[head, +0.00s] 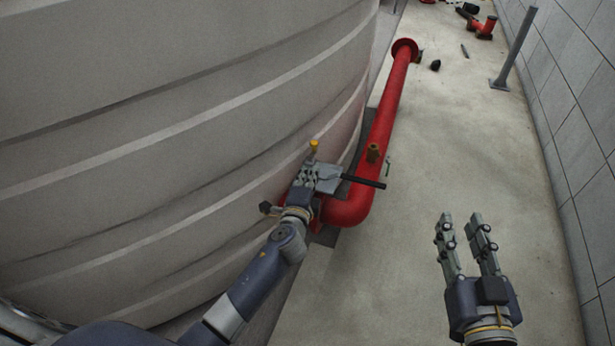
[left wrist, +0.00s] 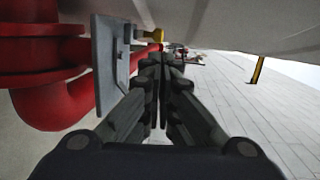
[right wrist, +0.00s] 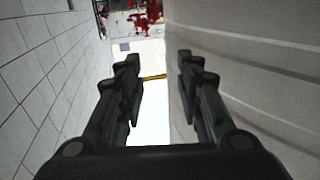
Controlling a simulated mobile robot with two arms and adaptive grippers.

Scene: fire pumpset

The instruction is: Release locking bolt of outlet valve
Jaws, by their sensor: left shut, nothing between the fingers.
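The outlet valve stands at the foot of the tank, joined to a red pipe (head: 385,125). Its grey plate (head: 328,172) and black lever (head: 363,181) show in the head view; the plate (left wrist: 104,62) also shows in the left wrist view. A small yellow piece (head: 314,145) sticks up beside the plate; I cannot tell whether it is the locking bolt. My left gripper (head: 307,170) is shut and empty beside the plate, and partly hides the valve. Its fingers (left wrist: 160,62) meet in the left wrist view. My right gripper (head: 460,218) is open and empty over the floor.
The large ribbed tank (head: 180,130) fills the left side. A tiled wall (head: 570,130) runs along the right, with a grey post (head: 516,45) near it. The concrete floor between pipe and wall is mostly clear.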

